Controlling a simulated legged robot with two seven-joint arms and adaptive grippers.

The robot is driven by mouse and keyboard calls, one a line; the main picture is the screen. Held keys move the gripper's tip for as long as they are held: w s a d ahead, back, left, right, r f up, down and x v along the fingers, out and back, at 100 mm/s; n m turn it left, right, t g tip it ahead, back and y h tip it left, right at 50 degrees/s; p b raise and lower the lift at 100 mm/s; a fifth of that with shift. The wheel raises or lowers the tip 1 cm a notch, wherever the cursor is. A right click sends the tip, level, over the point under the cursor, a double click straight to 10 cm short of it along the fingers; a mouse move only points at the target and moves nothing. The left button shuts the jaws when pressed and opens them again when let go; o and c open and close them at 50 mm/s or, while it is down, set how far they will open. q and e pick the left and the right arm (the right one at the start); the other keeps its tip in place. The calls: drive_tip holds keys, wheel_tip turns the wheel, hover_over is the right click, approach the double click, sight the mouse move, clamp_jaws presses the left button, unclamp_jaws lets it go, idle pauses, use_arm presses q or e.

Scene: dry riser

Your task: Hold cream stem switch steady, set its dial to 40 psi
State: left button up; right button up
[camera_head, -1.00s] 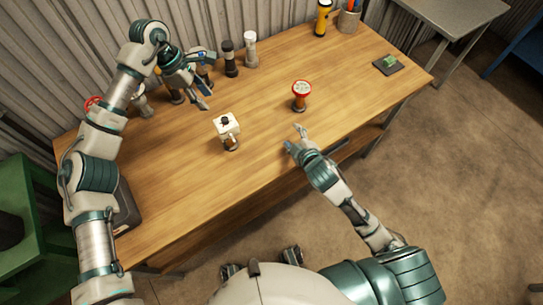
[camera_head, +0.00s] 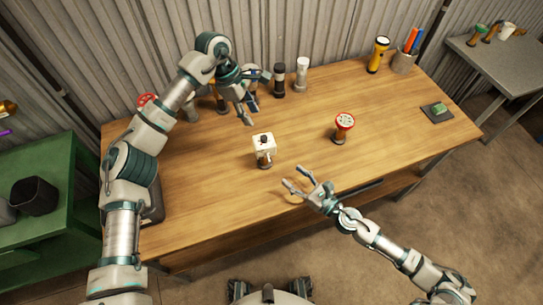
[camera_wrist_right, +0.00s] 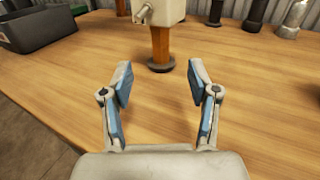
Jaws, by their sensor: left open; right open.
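The cream stem switch (camera_head: 264,146) stands upright on the wooden table, a cream box with a dark dial on top and a brown stem below. In the right wrist view its stem (camera_wrist_right: 160,45) and round dark base show straight ahead, beyond the fingers. My right gripper (camera_head: 293,183) is open and empty, low over the table in front of the switch and apart from it; its fingers (camera_wrist_right: 160,80) frame bare wood. My left gripper (camera_head: 254,98) is open above the table, behind and slightly left of the switch, not touching it. The dial's marks are too small to read.
A red-topped valve (camera_head: 344,124) stands right of the switch. Dark (camera_head: 279,82) and white (camera_head: 302,76) cylinders, a yellow flashlight (camera_head: 379,55) and a pen cup (camera_head: 403,62) line the back. A green block (camera_head: 438,108) lies on a dark pad at right.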

sight(264, 153)
drive_tip(key=x, duration=1.4)
drive_tip(key=shift+d, duration=0.1)
